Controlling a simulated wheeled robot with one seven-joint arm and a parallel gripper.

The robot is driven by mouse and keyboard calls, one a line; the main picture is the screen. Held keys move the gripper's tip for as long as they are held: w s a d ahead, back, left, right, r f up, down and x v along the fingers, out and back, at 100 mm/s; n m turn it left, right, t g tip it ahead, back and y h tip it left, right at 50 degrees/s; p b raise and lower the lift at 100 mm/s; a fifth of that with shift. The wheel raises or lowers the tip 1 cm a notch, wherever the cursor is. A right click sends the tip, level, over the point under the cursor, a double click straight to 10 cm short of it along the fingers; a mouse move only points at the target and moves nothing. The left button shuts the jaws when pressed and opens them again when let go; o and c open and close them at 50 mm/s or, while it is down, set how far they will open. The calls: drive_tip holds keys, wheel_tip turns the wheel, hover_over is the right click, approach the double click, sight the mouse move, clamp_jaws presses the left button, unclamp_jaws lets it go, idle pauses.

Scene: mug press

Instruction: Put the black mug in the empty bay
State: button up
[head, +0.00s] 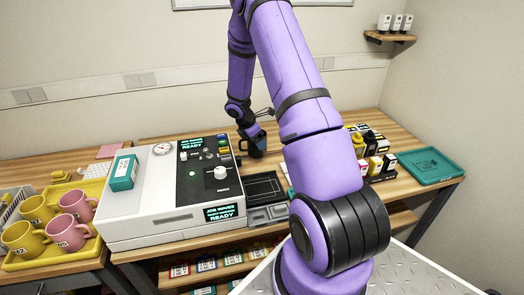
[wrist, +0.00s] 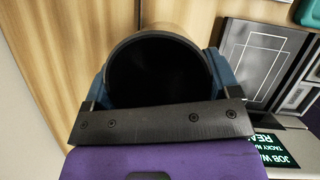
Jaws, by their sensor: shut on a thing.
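My gripper (head: 252,139) is shut on the black mug (head: 257,150) behind the right end of the machine. In the wrist view the black mug (wrist: 160,72) shows its dark round opening toward the camera, with a blue finger on each side. I cannot tell whether its base touches the table. A flat dark bay (head: 264,187) with a pale outline lies right of the machine, in front of the mug. The bay also shows bare in the wrist view (wrist: 262,58), right of the mug.
The white press machine (head: 150,215) has READY on its screens and a teal box (head: 123,172) on top. A yellow tray (head: 88,187) with several pink and yellow mugs stands at left. Small boxes (head: 376,165) and a teal tray (head: 430,162) are at right.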

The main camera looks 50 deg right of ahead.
sight(256, 149)
drive_tip(key=shift+f, duration=2.4)
drive_tip(key=shift+f, duration=0.1)
drive_tip(key=o, duration=1)
